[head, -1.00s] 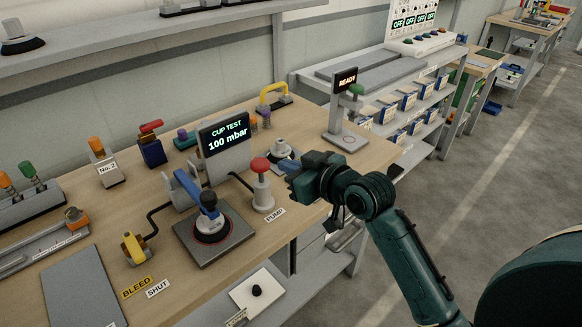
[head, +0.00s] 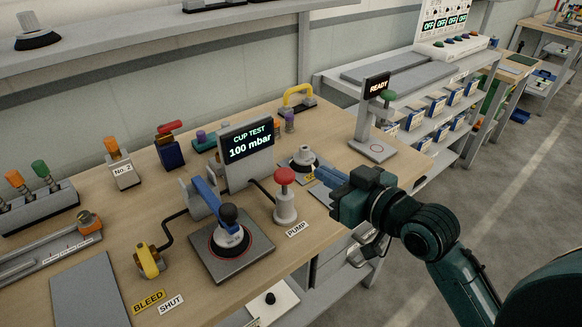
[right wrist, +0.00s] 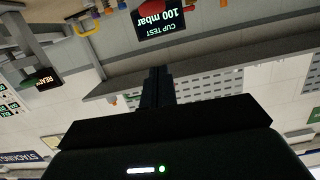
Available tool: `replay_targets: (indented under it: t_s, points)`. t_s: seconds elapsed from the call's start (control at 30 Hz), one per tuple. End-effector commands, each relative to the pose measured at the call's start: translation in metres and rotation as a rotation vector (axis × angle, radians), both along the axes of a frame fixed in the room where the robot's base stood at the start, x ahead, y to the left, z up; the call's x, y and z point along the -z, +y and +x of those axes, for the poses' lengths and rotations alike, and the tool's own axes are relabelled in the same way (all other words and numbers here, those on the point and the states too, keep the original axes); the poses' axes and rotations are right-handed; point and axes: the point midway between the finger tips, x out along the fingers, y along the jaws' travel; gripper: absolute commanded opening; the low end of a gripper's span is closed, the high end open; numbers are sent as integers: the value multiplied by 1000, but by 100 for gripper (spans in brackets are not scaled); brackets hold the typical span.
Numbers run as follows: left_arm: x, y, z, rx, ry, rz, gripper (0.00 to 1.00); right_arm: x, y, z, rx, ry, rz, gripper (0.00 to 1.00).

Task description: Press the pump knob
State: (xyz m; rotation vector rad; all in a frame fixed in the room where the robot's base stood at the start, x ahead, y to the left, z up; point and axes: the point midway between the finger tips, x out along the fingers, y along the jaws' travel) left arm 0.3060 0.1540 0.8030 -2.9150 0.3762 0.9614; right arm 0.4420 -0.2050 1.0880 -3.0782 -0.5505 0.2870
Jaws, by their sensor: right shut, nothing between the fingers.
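The pump (head: 286,205) stands upright on the wooden bench, with a red knob (head: 285,175) on top and a "PUMP" label in front. My right gripper (head: 326,179) is shut and empty. It is to the right of the red knob, at about its height in the picture, and apart from it. The display (head: 248,143) behind the pump reads "CUP TEST 100 mbar". My left gripper does not show.
A suction cup with a blue lever (head: 207,196) sits on a grey plate left of the pump. A yellow valve (head: 149,261) is near the "BLEED" and "SHUT" labels. A grey suction cup (head: 303,158) and a "READY" display post (head: 377,86) stand behind my right gripper.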

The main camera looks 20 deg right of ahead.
Motion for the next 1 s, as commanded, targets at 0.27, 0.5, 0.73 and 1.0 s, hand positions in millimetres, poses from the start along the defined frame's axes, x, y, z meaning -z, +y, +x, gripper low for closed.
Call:
replay_targets:
  t_s: [0.27,0.5,0.73,1.0]
  points:
    - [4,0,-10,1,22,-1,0,0,2,6,1,-1,1,0]
    - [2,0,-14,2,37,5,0,5,15,43,2,0,3,0]
    - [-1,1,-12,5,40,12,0,15,33,88,0,1,2,0]
    - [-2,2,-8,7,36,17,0,50,36,95,0,3,0,0]
